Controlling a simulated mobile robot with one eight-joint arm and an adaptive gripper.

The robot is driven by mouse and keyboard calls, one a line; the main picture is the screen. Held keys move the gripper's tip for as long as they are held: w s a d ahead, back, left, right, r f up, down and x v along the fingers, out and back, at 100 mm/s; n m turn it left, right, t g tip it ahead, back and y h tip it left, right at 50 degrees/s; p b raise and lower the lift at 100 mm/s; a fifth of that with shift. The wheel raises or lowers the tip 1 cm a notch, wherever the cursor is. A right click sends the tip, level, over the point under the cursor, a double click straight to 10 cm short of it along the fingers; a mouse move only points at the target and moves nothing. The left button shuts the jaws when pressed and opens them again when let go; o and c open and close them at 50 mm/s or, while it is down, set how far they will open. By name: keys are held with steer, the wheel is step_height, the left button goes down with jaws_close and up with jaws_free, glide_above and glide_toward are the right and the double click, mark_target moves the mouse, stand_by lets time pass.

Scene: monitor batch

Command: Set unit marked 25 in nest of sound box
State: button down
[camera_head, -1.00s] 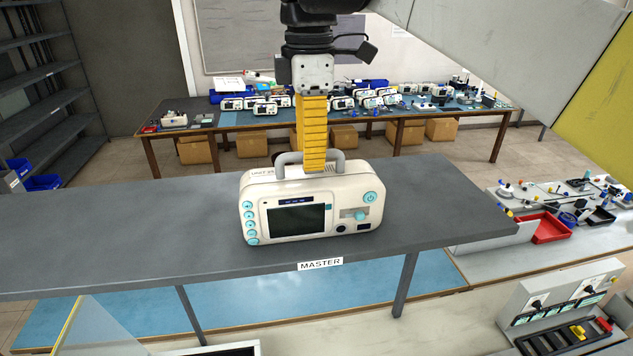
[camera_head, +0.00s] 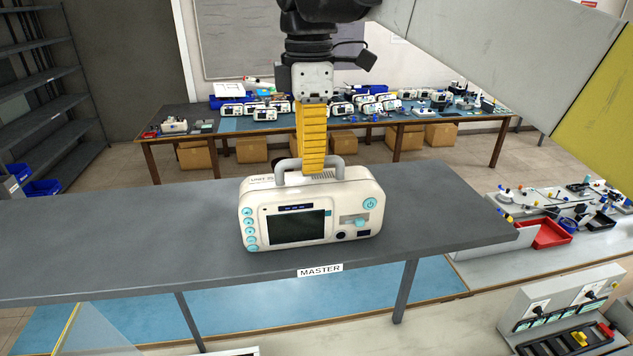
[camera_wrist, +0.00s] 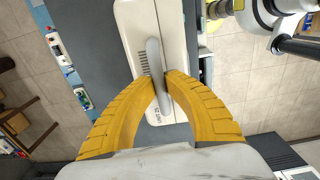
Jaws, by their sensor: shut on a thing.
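The unit (camera_head: 350,192), a cream monitor with a dark screen, teal buttons and a grey top handle (camera_head: 283,172), stands upright on a dark grey shelf (camera_head: 140,240) labelled MASTER. Printing on its top begins "UNIT 2" in the head view. In the wrist view the unit (camera_wrist: 178,30) shows from above, with small print that looks like UNIT 25. My gripper (camera_head: 314,172) comes down from above, its yellow fingers closed on the handle; in the wrist view the fingertips (camera_wrist: 160,85) press on both sides of it. I cannot make out which thing is the sound box.
A back table (camera_head: 200,134) holds several similar monitors, with cartons beneath. At right are a bench with a red tray (camera_head: 545,235) and a grey box with gauges (camera_head: 545,305). The shelf is clear on both sides of the unit.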

mark_target(313, 185)
step_height(313, 185, up, 13)
steer(key=p, duration=1.1)
stand_by(1.2)
steer(key=s+d+b, duration=0.2)
steer(key=s+d, duration=0.4)
steer(key=s, duration=0.6)
steer(key=shift+s, duration=0.35)
stand_by(0.3)
steer(key=shift+w, duration=0.1)
